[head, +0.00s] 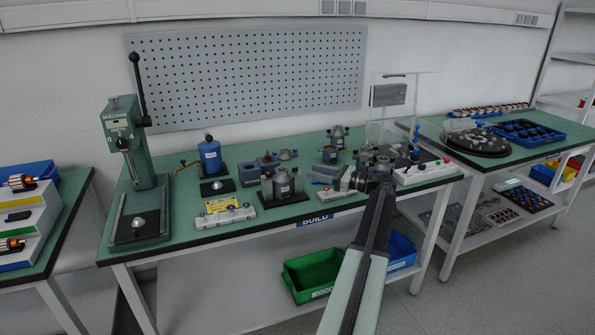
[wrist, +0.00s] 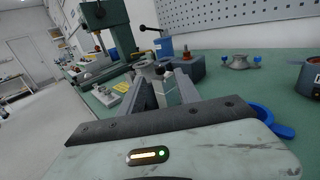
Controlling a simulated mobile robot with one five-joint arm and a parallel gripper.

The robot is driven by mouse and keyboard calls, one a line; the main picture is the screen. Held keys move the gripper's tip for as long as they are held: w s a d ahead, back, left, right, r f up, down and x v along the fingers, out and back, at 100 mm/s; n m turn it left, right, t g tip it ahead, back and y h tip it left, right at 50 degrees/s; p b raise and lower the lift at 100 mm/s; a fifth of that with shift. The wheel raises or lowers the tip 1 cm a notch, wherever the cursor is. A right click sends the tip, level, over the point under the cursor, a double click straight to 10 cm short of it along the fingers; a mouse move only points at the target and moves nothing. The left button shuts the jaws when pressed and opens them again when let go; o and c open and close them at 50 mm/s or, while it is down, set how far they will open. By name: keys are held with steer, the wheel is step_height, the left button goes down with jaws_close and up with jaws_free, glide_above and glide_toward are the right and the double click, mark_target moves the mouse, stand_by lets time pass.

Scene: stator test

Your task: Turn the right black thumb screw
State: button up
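My gripper (head: 352,180) is above the right part of the green bench, pointing left in the head view. In the wrist view my gripper (wrist: 161,88) shows two grey fingers with a gap between them, and I see nothing held in it. A grey metal stator housing (head: 282,184) stands on a dark base left of my gripper. A fixture with a clear guard (head: 401,105) stands behind and right of my gripper, partly hidden by my arm. I cannot make out the black thumb screws; they are too small or hidden in both views.
A green press (head: 131,160) stands at the bench's left end. A blue canister (head: 210,157), a yellow-labelled block (head: 226,215) and a white control box (head: 422,172) are on the bench. A blue-winged part (wrist: 240,62) shows in the wrist view. A green bin (head: 313,275) sits below.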

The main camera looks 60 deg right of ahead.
mark_target(301, 174)
steer(key=w, duration=0.4)
steer(key=w+a, duration=0.1)
steer(key=w, duration=0.1)
steer(key=shift+s, duration=0.1)
jaws_close()
steer(key=shift+d+n+y, duration=0.35)
steer(key=shift+n+y, duration=0.05)
steer(key=shift+y, duration=0.2)
steer(key=n+y, duration=0.1)
steer(key=n+g+y, duration=0.1)
steer(key=y, duration=0.1)
steer(key=shift+w+d, duration=0.2)
steer(key=shift+d, duration=0.1)
steer(key=shift+n+g+y, duration=0.6)
steer(key=shift+n+y, duration=0.1)
steer(key=shift+y, duration=0.3)
steer(key=shift+a+n+g+y, duration=0.15)
steer(key=shift+n+g+y, duration=0.15)
steer(key=shift+y, duration=0.1)
jaws_free()
